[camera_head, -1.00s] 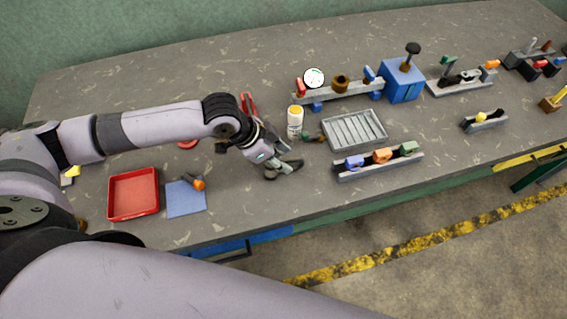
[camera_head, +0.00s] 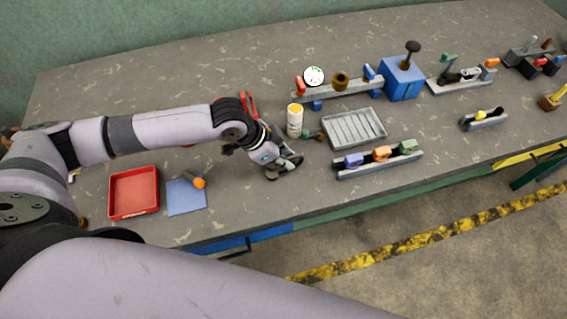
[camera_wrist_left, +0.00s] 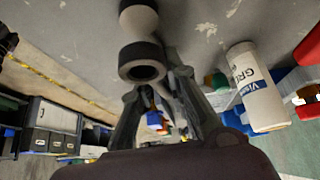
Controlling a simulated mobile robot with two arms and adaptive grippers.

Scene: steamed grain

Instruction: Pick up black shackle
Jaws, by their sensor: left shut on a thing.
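My left gripper (camera_head: 288,167) is low over the front part of the bench, left of the grey slotted tray in the head view. In the left wrist view, the left gripper's dark fingers (camera_wrist_left: 155,90) are closed around a dark, ring-ended piece with a grey rounded part, which appears to be the black shackle (camera_wrist_left: 143,52). The fingers partly hide it, and its full shape cannot be told. In the head view it is too small and dark to separate from the fingertips. My right gripper is not in view.
A white bottle (camera_head: 295,122) stands close behind the left gripper; it also shows in the wrist view (camera_wrist_left: 257,85). Nearby are a slotted tray (camera_head: 330,133) and a rack of coloured blocks (camera_head: 345,175). A red tray (camera_head: 113,190) and blue mat (camera_head: 180,209) lie left. Bare bench lies in front.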

